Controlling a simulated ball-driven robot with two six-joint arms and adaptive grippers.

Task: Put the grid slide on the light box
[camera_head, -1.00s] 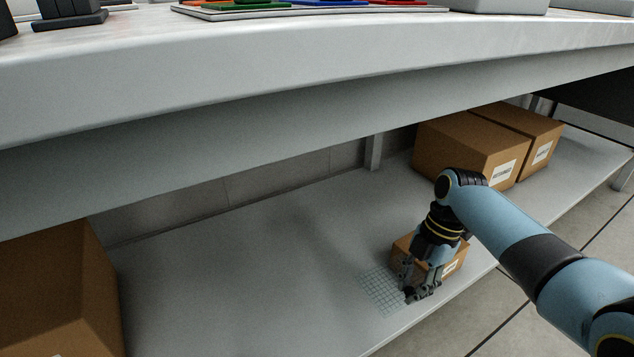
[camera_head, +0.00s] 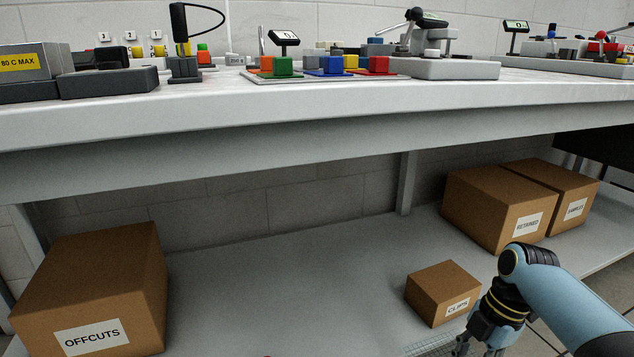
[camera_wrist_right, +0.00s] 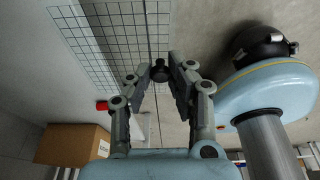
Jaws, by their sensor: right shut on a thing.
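The grid slide is a clear sheet with dark grid lines, large in the right wrist view (camera_wrist_right: 112,40) and partly showing at the bottom edge of the head view (camera_head: 432,346). My right gripper (camera_wrist_right: 160,75) is shut on it, with a small black knob between the fingertips. In the head view the right gripper (camera_head: 476,348) is low, in front of the CLIPS box, partly cut off by the frame. I cannot tell for sure which thing on the bench is the light box. My left gripper is not in view.
The lower shelf (camera_head: 300,290) holds the OFFCUTS box (camera_head: 95,290), the CLIPS box (camera_head: 443,293) and the RETAINED box (camera_head: 500,208). The bench's front edge (camera_head: 300,115) overhangs it. The bench top carries coloured blocks on a tray (camera_head: 250,80) and a grey-based instrument (camera_head: 445,69).

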